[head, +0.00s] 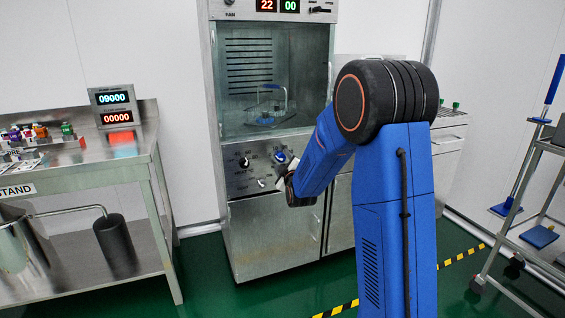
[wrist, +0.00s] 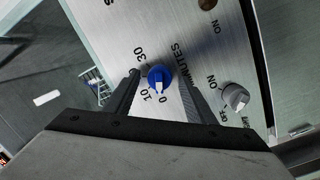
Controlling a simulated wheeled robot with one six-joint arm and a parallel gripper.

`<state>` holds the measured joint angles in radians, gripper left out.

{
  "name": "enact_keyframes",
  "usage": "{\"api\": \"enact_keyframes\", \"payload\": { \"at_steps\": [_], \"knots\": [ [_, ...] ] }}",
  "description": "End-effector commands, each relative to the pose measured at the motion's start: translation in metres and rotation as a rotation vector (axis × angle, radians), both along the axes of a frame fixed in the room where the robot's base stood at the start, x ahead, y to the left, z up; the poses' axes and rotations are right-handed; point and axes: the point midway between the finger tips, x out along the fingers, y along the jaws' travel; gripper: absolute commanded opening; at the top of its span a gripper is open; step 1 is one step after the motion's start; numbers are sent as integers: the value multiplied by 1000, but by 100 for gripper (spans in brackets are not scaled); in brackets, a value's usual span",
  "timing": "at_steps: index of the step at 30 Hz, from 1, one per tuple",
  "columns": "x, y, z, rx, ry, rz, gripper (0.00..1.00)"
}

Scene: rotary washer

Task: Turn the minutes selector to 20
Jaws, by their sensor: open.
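The minutes selector is a blue knob (wrist: 160,77) with a white pointer mark on the steel panel. In the wrist view the mark points down, close to the printed 0. The 10 and 30 are readable; the 20 is not visible, near the left finger. My gripper (wrist: 160,80) is open, with one finger on each side of the knob and gaps to it. I cannot tell how far the fingertips are from the panel. In the head view the blue knob (head: 280,156) shows just above my gripper (head: 281,180).
A grey ON knob (wrist: 236,97) sits right of the selector in the wrist view. The washer (head: 275,240) has a glass chamber above the panel and displays on top. A steel table (head: 145,150) stands left, a cart (head: 520,190) right.

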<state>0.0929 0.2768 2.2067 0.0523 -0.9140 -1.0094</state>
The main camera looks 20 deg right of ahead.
Motion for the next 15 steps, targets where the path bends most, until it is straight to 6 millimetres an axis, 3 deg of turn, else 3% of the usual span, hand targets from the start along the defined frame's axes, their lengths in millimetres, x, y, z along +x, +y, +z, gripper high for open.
{"api": "enact_keyframes", "payload": {
  "at_steps": [11, 15],
  "knots": [
    [5, -1, 0, 0, 1, 1, 50],
    [5, 0, 0, 0, 1, 1, 17]
  ]
}}
